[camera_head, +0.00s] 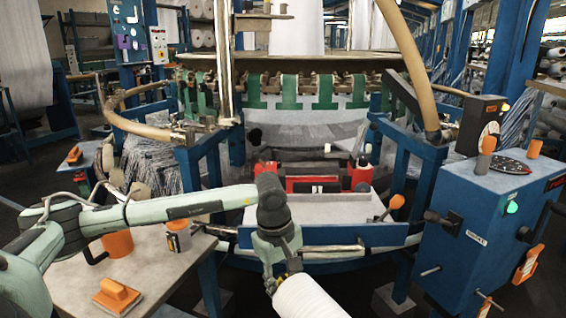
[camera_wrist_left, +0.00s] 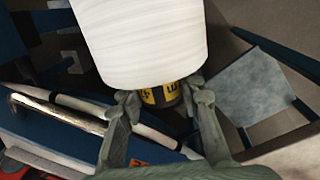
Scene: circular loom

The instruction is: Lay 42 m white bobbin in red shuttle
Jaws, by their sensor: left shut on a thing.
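My left gripper (camera_head: 284,268) is shut on the white bobbin (camera_head: 306,297), low in front of the loom at the bottom of the head view. In the left wrist view the fingertips (camera_wrist_left: 163,98) pinch the dark end of the bobbin (camera_wrist_left: 140,40), which bears a yellow and black label. The label is partly covered and I cannot read it fully. The red shuttle (camera_head: 298,184) sits on the loom behind the pale plate, beyond and above the gripper; my forearm hides part of the area before it. The bobbin is apart from the shuttle. My right gripper is not in view.
A pale plate with a blue front edge (camera_head: 330,235) lies between gripper and shuttle, with an orange-knobbed lever (camera_head: 397,201) at its right. A blue control cabinet (camera_head: 480,235) stands right.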

